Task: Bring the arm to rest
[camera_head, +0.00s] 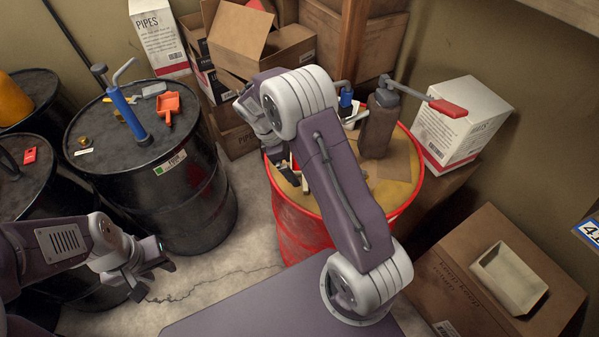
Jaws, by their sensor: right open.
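My right arm (345,190) rises from my body at the lower middle and bends over the red drum (300,228). Its gripper (288,172) hangs over the left rim of that drum, open, partly hidden by the arm; I see nothing held in it. My left arm comes in low from the left. Its gripper (152,277) is open and empty, in front of the black drum (190,205), above the floor.
Cardboard boxes (490,275) stand at right and back. Some cracked floor (235,265) is free between the drums.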

